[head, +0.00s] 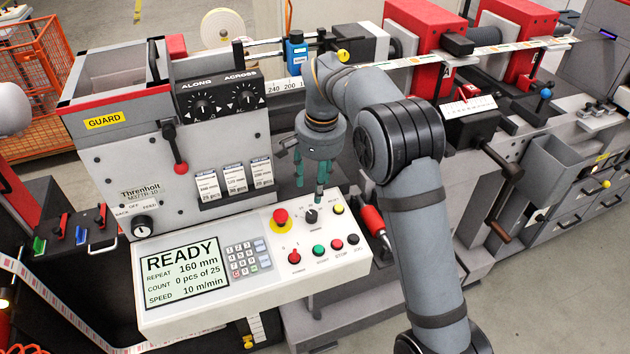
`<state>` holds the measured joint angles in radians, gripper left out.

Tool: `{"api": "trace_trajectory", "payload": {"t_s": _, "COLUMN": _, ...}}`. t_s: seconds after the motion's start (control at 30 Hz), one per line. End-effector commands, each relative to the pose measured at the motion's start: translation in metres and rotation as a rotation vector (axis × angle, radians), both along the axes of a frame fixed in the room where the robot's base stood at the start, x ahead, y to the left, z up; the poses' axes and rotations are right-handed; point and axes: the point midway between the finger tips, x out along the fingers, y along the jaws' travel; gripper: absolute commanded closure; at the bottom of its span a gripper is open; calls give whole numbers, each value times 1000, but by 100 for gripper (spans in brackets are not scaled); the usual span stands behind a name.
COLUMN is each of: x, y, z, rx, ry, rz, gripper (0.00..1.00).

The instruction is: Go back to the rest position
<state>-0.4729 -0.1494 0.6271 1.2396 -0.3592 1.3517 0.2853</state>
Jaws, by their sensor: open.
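My gripper (309,176) hangs over the back edge of the white control panel (210,245), its teal fingers pointing down and spread apart with nothing between them. It is near the black rotary knob (311,215) and the red emergency button (281,218); I cannot tell whether a finger touches the knob. My grey arm reaches in from the lower right and hides part of the machine behind it. The screen (185,277) reads READY, 160 mm, 0 pcs of 25, 10 m/min.
A red-handled lever (175,148) sticks out of the grey guard housing (110,170) at left. A red-gripped handle (374,222) stands just right of the panel. Red and grey machine units (425,30) line the back. An orange mesh cage (35,85) stands at far left.

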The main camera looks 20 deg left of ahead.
Motion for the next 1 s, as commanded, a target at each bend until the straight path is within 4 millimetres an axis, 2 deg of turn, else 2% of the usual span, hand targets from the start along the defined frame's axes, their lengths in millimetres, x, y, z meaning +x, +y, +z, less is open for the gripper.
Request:
{"api": "trace_trajectory", "payload": {"t_s": 0.33, "x": 0, "y": 0, "z": -1, "rx": 0, "ry": 0, "rz": 0, "gripper": 56}}
{"api": "trace_trajectory", "payload": {"t_s": 0.47, "x": 0, "y": 0, "z": -8, "rx": -2, "ry": 2, "rz": 1, "gripper": 56}}
{"api": "trace_trajectory", "payload": {"t_s": 0.57, "x": 1, "y": 1, "z": -21, "rx": -3, "ry": 3, "rz": 2, "gripper": 56}}
{"api": "trace_trajectory", "payload": {"t_s": 1.0, "x": 9, "y": 9, "z": -101, "rx": -2, "ry": 2, "rz": 1, "gripper": 56}}
